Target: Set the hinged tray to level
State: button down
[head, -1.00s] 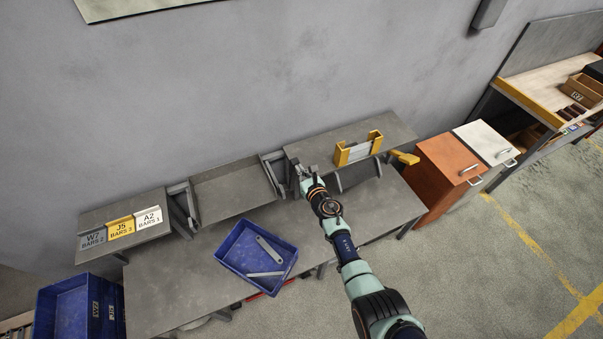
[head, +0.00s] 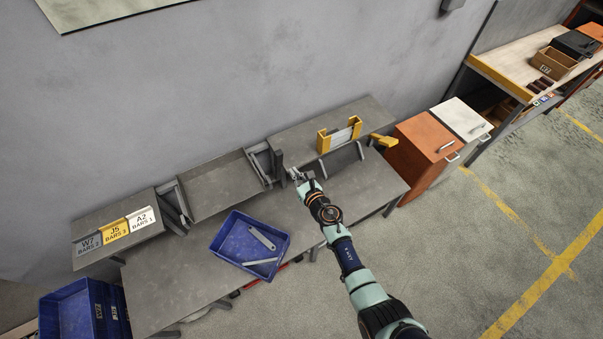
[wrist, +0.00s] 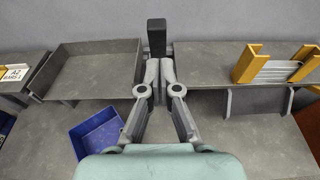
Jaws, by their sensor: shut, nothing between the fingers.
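The hinged tray (head: 215,183) is a grey, low-rimmed tray between two grey shelves at the wall. It also shows at the upper left of the wrist view (wrist: 95,75). I cannot tell exactly how level it is. A dark upright block (wrist: 156,37) stands by the tray's right end; it shows in the head view too (head: 279,160). My gripper (head: 295,174) is shut and empty, in front of the block and right of the tray. In the wrist view its fingertips (wrist: 160,70) point toward the block's lower part; whether they touch cannot be told.
A yellow holder (head: 324,142) with pale plates stands on the right shelf (head: 290,130). A blue bin (head: 233,248) with two grey bars sits on the bench (head: 180,285) below. Labels W7, J5 and A2 mark the left shelf. Orange and white cabinets stand to the right.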

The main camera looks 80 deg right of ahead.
jog(key=v, duration=0.2)
jog(key=r+p+v, duration=0.1)
jog(key=v, duration=0.1)
jog(key=shift+s+a+r+p, duration=0.1)
jog(key=shift+p, duration=0.2)
dwell(0.3)
